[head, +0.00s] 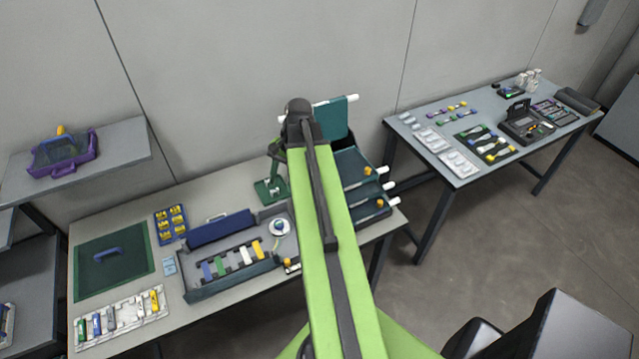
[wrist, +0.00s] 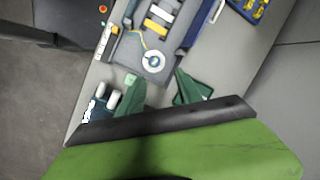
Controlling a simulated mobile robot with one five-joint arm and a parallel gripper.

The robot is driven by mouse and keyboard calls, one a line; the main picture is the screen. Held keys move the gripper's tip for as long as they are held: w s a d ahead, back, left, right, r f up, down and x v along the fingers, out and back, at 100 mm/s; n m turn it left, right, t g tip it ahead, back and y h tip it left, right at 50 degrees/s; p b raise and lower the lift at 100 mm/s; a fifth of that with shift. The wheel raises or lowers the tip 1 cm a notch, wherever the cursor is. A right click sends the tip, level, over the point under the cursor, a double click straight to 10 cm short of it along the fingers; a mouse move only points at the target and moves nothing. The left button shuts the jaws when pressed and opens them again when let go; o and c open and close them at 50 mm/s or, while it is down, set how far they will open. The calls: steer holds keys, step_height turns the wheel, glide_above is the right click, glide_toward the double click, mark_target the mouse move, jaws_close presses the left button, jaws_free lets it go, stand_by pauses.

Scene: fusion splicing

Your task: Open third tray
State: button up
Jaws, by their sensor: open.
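A stack of teal trays (head: 352,163) stands at the right end of the left table, partly hidden behind my green arm. White rod handles (head: 388,186) stick out on its right side, and small yellow pieces sit on it. Above the stack a teal panel (head: 334,116) stands upright with a white rod along its top. I cannot tell which tray is the third. My dark green gripper (head: 271,188) hangs left of the stack, its fingers spread apart and empty. In the wrist view, the gripper (wrist: 160,88) shows two separate fingers, with white handle ends (wrist: 107,95) to the left.
A second table (head: 462,176) with tools stands right, across a floor gap.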

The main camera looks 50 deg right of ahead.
steer(key=s+d+r+m+t+p, duration=0.1)
steer(key=s+d+r+m, duration=0.25)
steer(key=s+d, duration=0.35)
steer(key=s+d+r+m+t+p, duration=0.15)
steer(key=s+d+m, duration=0.25)
steer(key=d, duration=0.4)
steer(key=b+x, duration=1.5)
steer(key=x, duration=0.1)
steer(key=shift+s+f, duration=0.15)
steer(key=shift+s, duration=0.25)
steer(key=shift+w+a+f+b, duration=0.25)
steer(key=shift+a+f+b, duration=0.05)
steer(key=shift+f+b, duration=0.15)
steer(key=shift+c, duration=0.3)
jaws_close()
